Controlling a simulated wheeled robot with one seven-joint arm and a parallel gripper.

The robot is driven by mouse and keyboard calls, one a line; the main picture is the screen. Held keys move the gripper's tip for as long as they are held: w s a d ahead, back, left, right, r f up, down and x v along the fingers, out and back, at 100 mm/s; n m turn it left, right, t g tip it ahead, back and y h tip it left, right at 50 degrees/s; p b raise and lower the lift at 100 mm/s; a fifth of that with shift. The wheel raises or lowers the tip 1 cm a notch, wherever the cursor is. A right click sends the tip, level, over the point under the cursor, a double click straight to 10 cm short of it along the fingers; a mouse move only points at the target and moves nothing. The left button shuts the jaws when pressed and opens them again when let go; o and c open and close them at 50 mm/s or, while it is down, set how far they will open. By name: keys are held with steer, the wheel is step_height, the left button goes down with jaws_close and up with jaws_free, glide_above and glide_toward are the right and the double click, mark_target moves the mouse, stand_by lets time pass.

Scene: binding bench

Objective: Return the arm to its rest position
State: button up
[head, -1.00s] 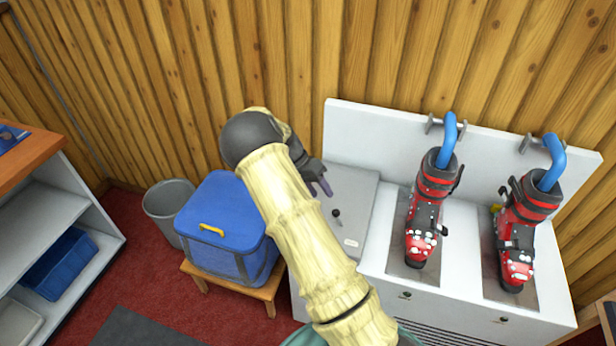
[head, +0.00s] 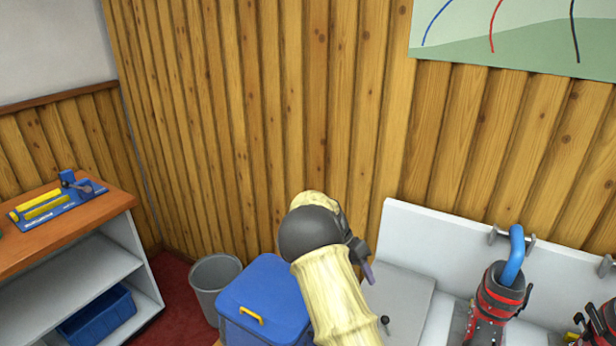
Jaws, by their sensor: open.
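My arm rises from the bottom of the head view, in a pale ribbed cover with a dark grey rounded joint. My gripper (head: 368,272) shows only in part beyond that joint, as a dark body with a purplish finger tip. It is in front of the white boot-drying cabinet's left end, to the right of the blue box. I see nothing held in it. Most of the gripper is hidden behind the arm.
A blue lidded box (head: 262,297) with a yellow handle and a grey bin (head: 214,283) stand left of the arm. The white cabinet (head: 400,290) holds red boots (head: 494,302). A wooden bench (head: 95,218) carries a blue and yellow jig (head: 56,203). A plank wall is behind.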

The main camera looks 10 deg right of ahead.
steer(key=s+a+r+n+t+y+p, duration=0.1)
steer(key=s+a+r+n+t, duration=0.1)
steer(key=s, duration=0.6)
steer(key=s+a+r+n+t+y, duration=0.2)
steer(key=s+r+n, duration=0.2)
steer(key=s, duration=0.4)
steer(key=s+a+r+n+t+y+p, duration=0.1)
steer(key=s+a+r+n+y, duration=0.1)
steer(key=s, duration=0.6)
step_height(320, 180, up, 2)
steer(key=shift+s+r+n+t+p, duration=0.25)
steer(key=shift+n+t+p, duration=0.15)
steer(key=shift+n, duration=0.2)
steer(key=shift+w, duration=0.1)
